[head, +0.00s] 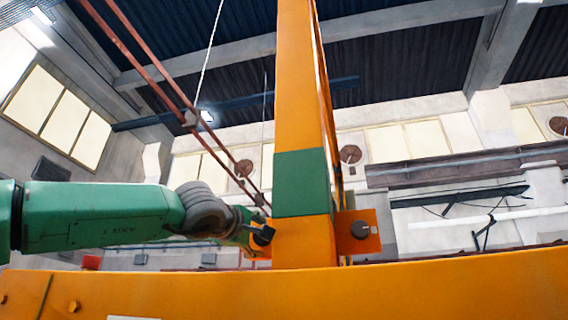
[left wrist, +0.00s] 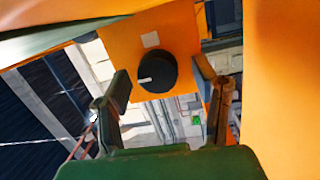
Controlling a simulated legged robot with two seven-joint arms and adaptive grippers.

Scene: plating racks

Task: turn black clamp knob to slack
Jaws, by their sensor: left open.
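The black clamp knob (left wrist: 157,72) sits on an orange plate (left wrist: 118,44) in the left wrist view. It is round, with a short white mark at its left side. A small pale square is on the plate above it. My left gripper (left wrist: 165,92) is open, with one finger to each side of the knob and an empty gap between; I cannot tell if either touches it. In the head view my left gripper (head: 258,238) is at the plate left of the orange post, and mostly hides that knob. My right gripper is not in view.
The orange post (head: 298,90) with a green band (head: 301,183) rises just right of my gripper. A second dark knob (head: 360,229) is on a plate right of the post. A wide orange beam (head: 300,290) crosses the front. Reddish poles (head: 150,60) slant behind.

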